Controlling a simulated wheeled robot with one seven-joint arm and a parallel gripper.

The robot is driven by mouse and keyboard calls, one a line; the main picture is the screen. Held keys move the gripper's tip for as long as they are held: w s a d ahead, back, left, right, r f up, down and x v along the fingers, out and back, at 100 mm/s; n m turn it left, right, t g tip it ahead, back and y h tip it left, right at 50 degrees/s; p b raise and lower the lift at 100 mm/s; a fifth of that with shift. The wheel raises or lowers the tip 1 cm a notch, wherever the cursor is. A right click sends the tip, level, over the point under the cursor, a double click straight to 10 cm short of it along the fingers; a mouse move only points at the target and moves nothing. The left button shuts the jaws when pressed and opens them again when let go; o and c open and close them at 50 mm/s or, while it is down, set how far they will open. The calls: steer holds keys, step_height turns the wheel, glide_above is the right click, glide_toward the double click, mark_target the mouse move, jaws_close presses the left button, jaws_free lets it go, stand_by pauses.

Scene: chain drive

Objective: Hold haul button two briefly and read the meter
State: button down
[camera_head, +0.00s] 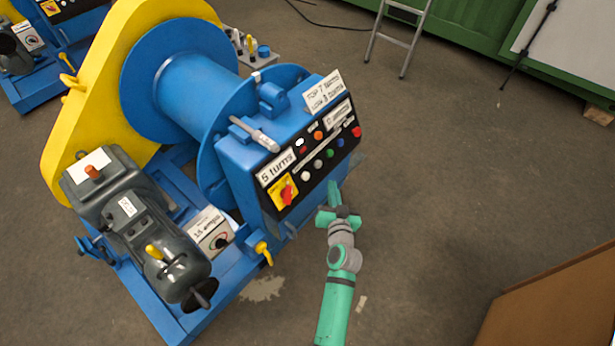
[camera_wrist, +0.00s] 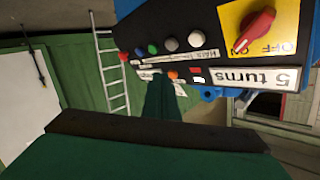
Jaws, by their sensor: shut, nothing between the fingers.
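The black control panel (camera_head: 310,160) on the blue winch has a row of round buttons: a white one (camera_wrist: 196,40), a grey one (camera_wrist: 170,44), a green one (camera_wrist: 152,48), a blue one (camera_wrist: 140,50) and a red one (camera_wrist: 123,56). A strip label starting "HAUL" (camera_wrist: 188,57) runs beside the row; its numbers are too small to read. My gripper (camera_head: 333,188) is shut and empty, in front of the panel's lower edge. It also shows in the wrist view (camera_wrist: 162,88), overlapping the panel edge; contact cannot be told. A dial box (camera_head: 211,233) carries a label that looks like "15 amps".
A red rotary switch (camera_head: 287,191) on a yellow plate and a "5 turns" display (camera_head: 277,168) sit at the panel's left. A grey motor (camera_head: 140,220) stands left of the dial. A ladder (camera_head: 400,35) stands behind. A brown board (camera_head: 555,300) is at lower right; floor between is clear.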

mark_target(305, 176)
steer(key=w+a+f, duration=0.4)
steer(key=a, duration=0.2)
steer(key=shift+w+a, duration=0.2)
steer(key=shift+w, duration=0.1)
stand_by(0.3)
steer(key=shift+w, duration=0.1)
stand_by(1.8)
steer(key=shift+w+a+f, duration=0.15)
steer(key=shift+a, duration=0.15)
